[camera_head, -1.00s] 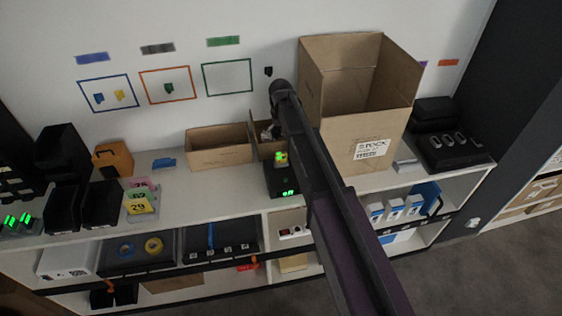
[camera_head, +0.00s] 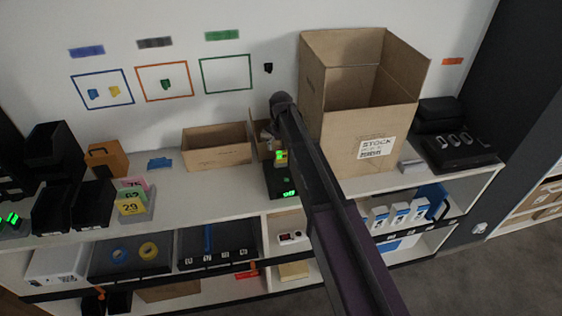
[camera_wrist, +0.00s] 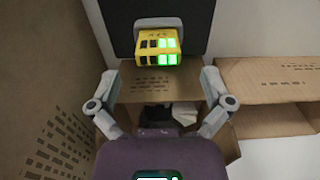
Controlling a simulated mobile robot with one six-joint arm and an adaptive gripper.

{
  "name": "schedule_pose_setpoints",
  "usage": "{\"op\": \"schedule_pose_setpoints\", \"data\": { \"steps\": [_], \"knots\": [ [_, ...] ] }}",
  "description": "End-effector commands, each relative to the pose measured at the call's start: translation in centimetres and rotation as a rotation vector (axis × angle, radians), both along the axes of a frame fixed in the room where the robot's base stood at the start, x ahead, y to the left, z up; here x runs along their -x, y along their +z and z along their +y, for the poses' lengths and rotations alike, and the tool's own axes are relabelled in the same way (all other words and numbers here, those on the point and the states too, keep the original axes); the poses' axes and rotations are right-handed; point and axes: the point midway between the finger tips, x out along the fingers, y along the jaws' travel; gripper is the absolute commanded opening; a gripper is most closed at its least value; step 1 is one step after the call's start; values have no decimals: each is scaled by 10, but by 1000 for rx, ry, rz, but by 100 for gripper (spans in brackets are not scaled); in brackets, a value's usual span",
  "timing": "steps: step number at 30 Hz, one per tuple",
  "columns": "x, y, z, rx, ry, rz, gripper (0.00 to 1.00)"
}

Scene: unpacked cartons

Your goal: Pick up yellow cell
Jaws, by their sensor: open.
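The yellow cell (camera_wrist: 157,42) has dark and lit green blocks on its face. In the wrist view it sits at top centre against a black stand (camera_wrist: 190,12). In the head view the cell (camera_head: 282,158) shows small beside my arm, on the black stand (camera_head: 280,183) with a green display. My gripper (camera_wrist: 160,80) is open, its two fingers spread left and right. The cell lies beyond the fingertips, roughly centred between them, and nothing is held.
A tall open carton (camera_head: 350,150) stands close right of my arm. A low open carton (camera_head: 216,157) stands left of the stand; carton flaps also lie close below my fingers in the wrist view. Black bins (camera_head: 92,205) and numbered cards (camera_head: 132,205) occupy the shelf's left.

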Motion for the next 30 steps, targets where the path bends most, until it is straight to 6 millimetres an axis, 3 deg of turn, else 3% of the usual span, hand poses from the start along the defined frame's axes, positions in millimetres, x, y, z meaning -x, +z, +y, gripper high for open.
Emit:
{"op": "schedule_pose_setpoints", "data": {
  "steps": [14,30],
  "knots": [
    [0,-3,-1,0,-1,0,100],
    [2,-41,-3,0,-1,0,100]
  ]
}}
